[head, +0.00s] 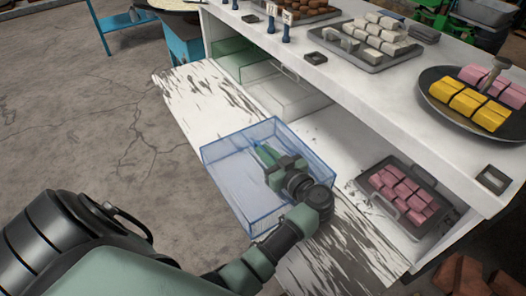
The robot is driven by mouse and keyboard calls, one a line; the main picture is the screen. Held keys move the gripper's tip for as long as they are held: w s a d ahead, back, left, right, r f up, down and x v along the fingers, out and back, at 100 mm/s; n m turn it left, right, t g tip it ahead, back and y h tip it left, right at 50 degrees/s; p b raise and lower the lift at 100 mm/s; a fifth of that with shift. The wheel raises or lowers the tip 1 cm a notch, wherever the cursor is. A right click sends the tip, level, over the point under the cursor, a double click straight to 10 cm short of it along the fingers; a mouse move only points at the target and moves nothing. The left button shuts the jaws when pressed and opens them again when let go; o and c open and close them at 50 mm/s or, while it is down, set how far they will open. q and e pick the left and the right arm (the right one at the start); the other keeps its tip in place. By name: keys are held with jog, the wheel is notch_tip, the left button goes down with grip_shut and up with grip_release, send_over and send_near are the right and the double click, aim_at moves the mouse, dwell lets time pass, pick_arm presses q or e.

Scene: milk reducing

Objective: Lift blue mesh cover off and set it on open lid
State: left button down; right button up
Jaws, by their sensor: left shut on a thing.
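The blue mesh cover (228,182) is a see-through box shape with blue edges, in the middle of the head view. It is over the open lid (195,95), a worn white board that folds out along the cabinet's front. I cannot tell whether the cover rests on the lid or hangs just above it. The exact contact is hard to see. My right gripper is not in view.
Inside the cabinet, a tray of pink blocks (404,196) is at the right and a clear box (290,92) at the left. The worktop (360,88) above holds trays of blocks and a dark plate (445,98). Bare floor (110,150) lies left.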

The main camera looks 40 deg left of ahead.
pick_arm(q)
jog(key=c, duration=1.4)
grip_release()
